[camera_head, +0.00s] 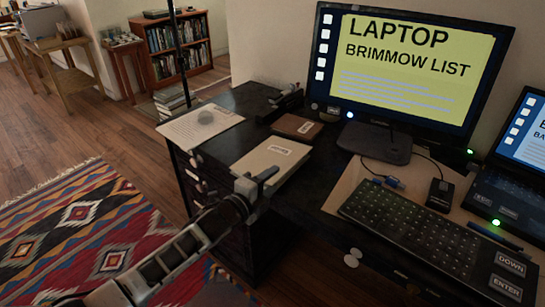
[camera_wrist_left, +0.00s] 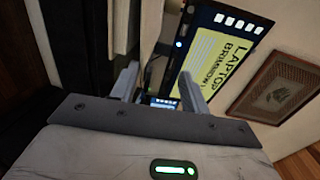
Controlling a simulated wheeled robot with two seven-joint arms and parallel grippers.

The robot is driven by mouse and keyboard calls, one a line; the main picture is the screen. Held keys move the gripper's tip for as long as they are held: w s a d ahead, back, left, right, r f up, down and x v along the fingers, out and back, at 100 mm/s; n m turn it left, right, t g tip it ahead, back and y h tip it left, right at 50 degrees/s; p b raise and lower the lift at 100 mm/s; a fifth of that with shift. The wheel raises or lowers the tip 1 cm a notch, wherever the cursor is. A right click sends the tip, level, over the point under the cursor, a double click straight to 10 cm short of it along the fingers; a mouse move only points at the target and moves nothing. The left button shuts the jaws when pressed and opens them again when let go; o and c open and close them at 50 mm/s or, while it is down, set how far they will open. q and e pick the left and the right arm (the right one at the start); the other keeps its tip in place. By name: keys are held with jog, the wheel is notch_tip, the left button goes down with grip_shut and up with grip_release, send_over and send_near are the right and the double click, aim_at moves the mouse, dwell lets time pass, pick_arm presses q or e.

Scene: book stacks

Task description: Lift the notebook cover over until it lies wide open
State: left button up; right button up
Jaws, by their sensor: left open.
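A beige notebook (camera_head: 272,158) with a small white label lies on the dark desk, left of the monitor. It looks closed, with its cover flat. My left gripper (camera_head: 257,182) is at the notebook's near edge, with its fingers apart. In the left wrist view the two fingers (camera_wrist_left: 160,88) stand apart with nothing clearly between them. A pale slab edge (camera_wrist_left: 121,25), which looks like the notebook, shows just beyond the left finger there. I cannot tell whether a finger touches the cover. My right gripper is not in view.
The dark desk (camera_head: 226,143) also holds a printed sheet (camera_head: 203,125), a brown book (camera_head: 297,126), a monitor (camera_head: 413,67), a keyboard (camera_head: 430,232), a mouse (camera_head: 440,194) and a laptop (camera_head: 512,185) at right. A patterned rug (camera_head: 90,235) lies on the floor at left.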

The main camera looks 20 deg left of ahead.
pick_arm(q)
jog(key=shift+r, duration=0.35)
jog(key=shift+w+a+r+p, duration=0.1)
jog(key=shift+a+r+p, duration=0.05)
jog(key=shift+r+p, duration=0.45)
jog(key=shift+a+r+p, duration=0.1)
jog(key=shift+r+p, duration=0.4)
jog(key=shift+r, duration=0.05)
jog(key=shift+w+a+r+p, duration=0.1)
jog(key=shift+a+r+p, duration=0.15)
jog(key=shift+r+p, duration=0.3)
jog(key=shift+a+r+p, duration=0.2)
jog(key=shift+r+p, duration=0.2)
jog(key=shift+r, duration=0.25)
